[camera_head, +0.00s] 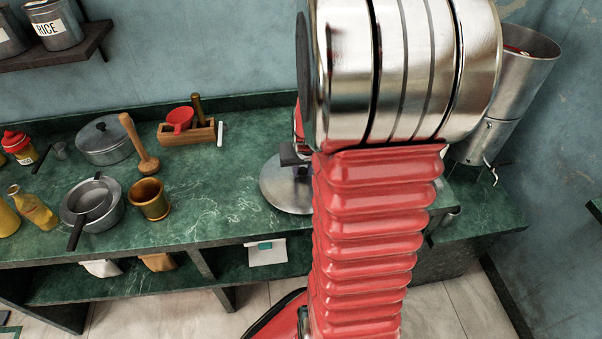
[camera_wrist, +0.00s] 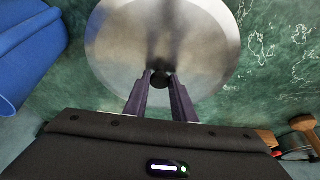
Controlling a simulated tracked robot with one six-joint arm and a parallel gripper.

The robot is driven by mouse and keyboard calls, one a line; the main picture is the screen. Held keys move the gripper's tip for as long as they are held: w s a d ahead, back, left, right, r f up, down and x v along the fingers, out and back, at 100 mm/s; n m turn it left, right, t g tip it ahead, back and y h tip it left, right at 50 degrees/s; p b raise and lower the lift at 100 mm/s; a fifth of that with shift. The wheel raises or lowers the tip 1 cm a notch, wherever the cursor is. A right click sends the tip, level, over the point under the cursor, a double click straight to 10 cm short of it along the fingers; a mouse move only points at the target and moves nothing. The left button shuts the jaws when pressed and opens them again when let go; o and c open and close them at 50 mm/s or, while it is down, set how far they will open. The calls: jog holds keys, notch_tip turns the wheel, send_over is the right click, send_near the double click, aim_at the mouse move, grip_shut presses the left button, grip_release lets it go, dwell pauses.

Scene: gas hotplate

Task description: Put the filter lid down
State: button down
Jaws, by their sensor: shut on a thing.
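The filter lid (camera_wrist: 205,40) is a round, shiny metal disc with a small dark knob. It fills the upper middle of the wrist view. My gripper (camera_wrist: 160,82) is shut on the knob, with one dark finger on each side. In the head view the lid (camera_head: 280,190) shows at or just above the green counter, partly hidden behind my red arm. I cannot tell whether its rim touches the counter. The tall steel filter (camera_head: 505,90) stands at the right, and its top looks open with something red inside.
The green counter (camera_head: 225,205) has free room left of the lid. Further left are a wooden mortar (camera_head: 150,200), a pestle (camera_head: 140,150), pots (camera_head: 103,140), and a wooden box (camera_head: 187,134). A blue object (camera_wrist: 25,55) is at the left of the wrist view.

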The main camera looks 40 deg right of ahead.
jog(key=shift+f, duration=0.6)
jog(key=shift+f, duration=0.1)
jog(key=c, duration=1.5)
grip_release()
jog(key=shift+v, duration=6.1)
jog(key=shift+a, duration=0.1)
